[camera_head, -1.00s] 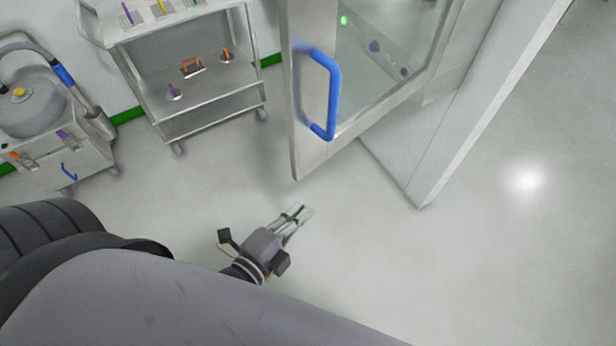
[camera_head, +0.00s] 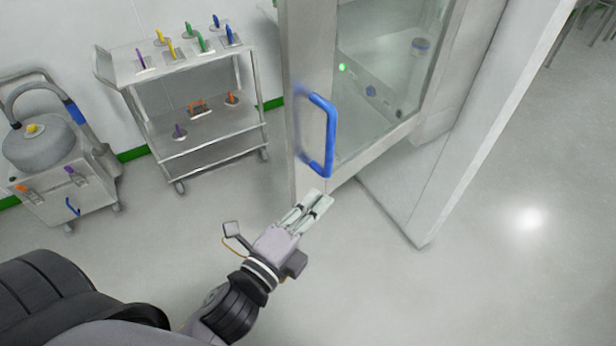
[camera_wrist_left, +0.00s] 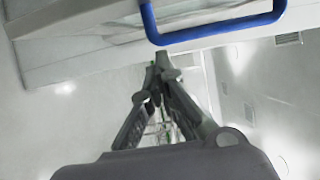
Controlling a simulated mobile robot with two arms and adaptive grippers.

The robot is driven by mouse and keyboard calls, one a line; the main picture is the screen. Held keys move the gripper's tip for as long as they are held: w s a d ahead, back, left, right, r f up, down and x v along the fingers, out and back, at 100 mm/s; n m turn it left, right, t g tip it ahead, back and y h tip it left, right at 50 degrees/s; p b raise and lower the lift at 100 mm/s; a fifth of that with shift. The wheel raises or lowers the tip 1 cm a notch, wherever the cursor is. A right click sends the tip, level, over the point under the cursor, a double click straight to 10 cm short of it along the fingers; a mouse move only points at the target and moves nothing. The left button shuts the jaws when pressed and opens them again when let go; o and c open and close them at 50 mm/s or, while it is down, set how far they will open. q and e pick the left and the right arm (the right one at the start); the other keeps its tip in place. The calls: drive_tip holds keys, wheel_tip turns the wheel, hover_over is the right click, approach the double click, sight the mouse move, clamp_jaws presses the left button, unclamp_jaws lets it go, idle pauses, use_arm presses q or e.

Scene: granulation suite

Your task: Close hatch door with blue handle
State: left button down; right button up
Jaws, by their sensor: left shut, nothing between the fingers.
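The hatch door (camera_head: 307,72) is a metal-framed glass door that stands open, swung out from its cabinet. Its blue handle (camera_head: 331,136) is a bent bar on the door's left frame. In the left wrist view the blue handle (camera_wrist_left: 222,32) crosses the top, beyond the fingertips. My left gripper (camera_head: 319,201) is shut and empty, just below the handle and near the door's lower corner; it also shows in the left wrist view (camera_wrist_left: 160,66). I cannot tell whether it touches the door. My right gripper is not in view.
A metal cart (camera_head: 205,154) with several coloured-handled items stands at the back left. A wheeled grey machine (camera_head: 80,199) stands at the far left. The cabinet's side wall (camera_head: 455,170) is right of the door. The floor in front is clear.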

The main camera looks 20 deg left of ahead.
sight(317, 171)
use_arm(q)
drive_tip(key=w, duration=0.1)
drive_tip(key=w+a+p, duration=0.2)
drive_tip(key=w, duration=0.1)
drive_tip(key=shift+w+a, duration=0.15)
drive_tip(key=shift+a, duration=0.4)
drive_tip(key=shift+a, duration=0.1)
